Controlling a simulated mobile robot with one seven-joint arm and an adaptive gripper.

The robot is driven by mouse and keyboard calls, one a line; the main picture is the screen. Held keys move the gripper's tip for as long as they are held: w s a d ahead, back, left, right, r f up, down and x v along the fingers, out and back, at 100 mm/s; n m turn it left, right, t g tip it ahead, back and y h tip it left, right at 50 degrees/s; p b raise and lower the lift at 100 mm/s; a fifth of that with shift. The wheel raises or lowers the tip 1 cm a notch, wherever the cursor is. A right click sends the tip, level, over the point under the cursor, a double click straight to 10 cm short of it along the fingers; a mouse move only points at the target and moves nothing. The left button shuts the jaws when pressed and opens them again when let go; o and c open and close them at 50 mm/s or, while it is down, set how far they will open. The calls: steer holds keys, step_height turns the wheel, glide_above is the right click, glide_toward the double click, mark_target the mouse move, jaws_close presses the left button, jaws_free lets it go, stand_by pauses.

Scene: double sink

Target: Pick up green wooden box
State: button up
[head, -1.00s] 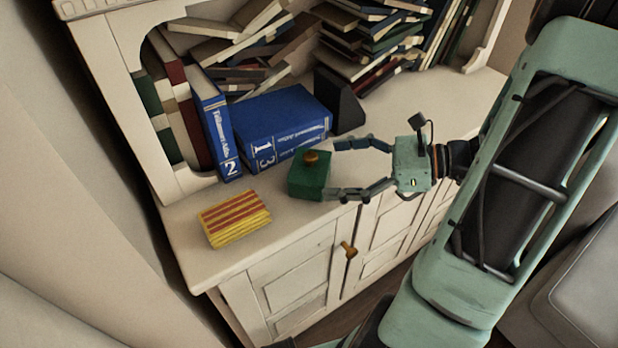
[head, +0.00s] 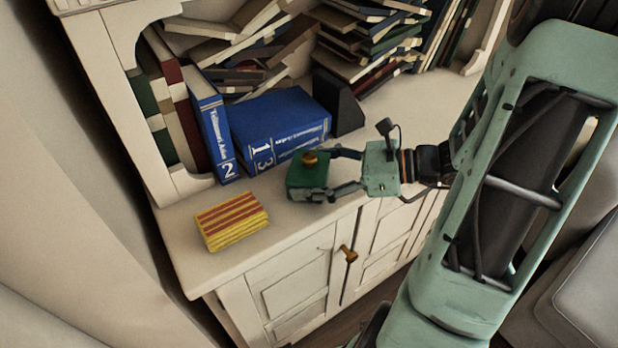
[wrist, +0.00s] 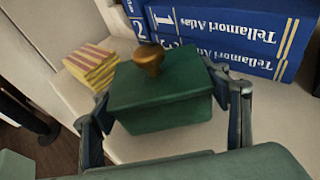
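The green wooden box (head: 305,180), with a round brass knob on its lid, stands upright on the cabinet's counter in front of the blue books. It also fills the middle of the wrist view (wrist: 160,105). My gripper (head: 333,172) reaches in from the right, with one finger on each side of the box. In the wrist view the fingers (wrist: 162,98) lie close against its left and right sides, and the gripper looks shut on it. The box seems to rest on the counter; its underside is hidden.
A yellow-and-red striped block (head: 232,222) lies at the left front of the counter (head: 275,232). Piled books fill the back. The counter's front edge is close.

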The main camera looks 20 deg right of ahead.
steer(key=c, duration=0.4)
